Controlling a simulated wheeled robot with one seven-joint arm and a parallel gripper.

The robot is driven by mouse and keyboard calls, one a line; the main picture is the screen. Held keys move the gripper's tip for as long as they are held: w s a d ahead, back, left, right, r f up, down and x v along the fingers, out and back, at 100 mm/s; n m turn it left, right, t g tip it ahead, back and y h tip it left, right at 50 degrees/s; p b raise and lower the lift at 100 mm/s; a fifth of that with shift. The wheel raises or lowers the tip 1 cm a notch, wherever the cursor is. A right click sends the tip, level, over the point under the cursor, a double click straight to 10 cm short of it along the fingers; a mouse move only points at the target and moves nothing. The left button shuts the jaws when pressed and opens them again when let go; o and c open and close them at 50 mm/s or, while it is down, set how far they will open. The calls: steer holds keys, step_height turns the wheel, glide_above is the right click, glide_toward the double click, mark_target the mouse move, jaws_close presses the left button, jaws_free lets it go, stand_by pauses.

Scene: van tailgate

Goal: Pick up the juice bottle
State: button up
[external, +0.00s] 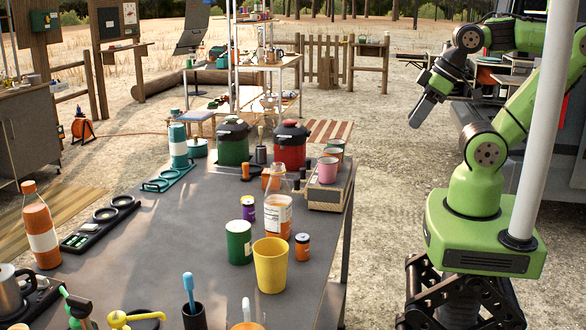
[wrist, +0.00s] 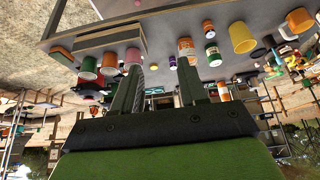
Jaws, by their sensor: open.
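Two bottles with orange contents stand upright on the grey table (external: 180,240). One juice bottle (external: 278,214), part-filled with a clear top and white label, stands mid-table behind the yellow cup (external: 270,266). A fuller orange bottle (external: 41,228) with a white band stands at the left edge. I cannot tell which one the task names. The mid-table bottle also shows in the wrist view (wrist: 186,47), just beyond my right finger. My gripper (external: 420,112) is raised right of the table, well apart from both bottles. It is open and empty in the wrist view (wrist: 160,66).
A green can (external: 238,242), purple jar (external: 248,208) and small orange jar (external: 302,247) stand close to the mid-table bottle. A pink cup (external: 328,170) sits on a box behind it. A white pole (external: 541,130) stands in front of my arm. The table's left-middle is fairly clear.

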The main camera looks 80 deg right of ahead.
steer(key=o, duration=1.1)
steer(key=m+t+y+b, duration=0.5)
steer(key=m+y+b, duration=0.5)
steer(key=m, duration=1.8)
glide_toward(267, 212)
steer(key=shift+h, duration=0.8)
steer(key=b+x, duration=0.2)
steer(key=x, duration=0.4)
steer(key=shift+w+a+b, duration=0.2)
steer(key=shift+w+b, duration=0.05)
steer(key=shift+b, duration=0.05)
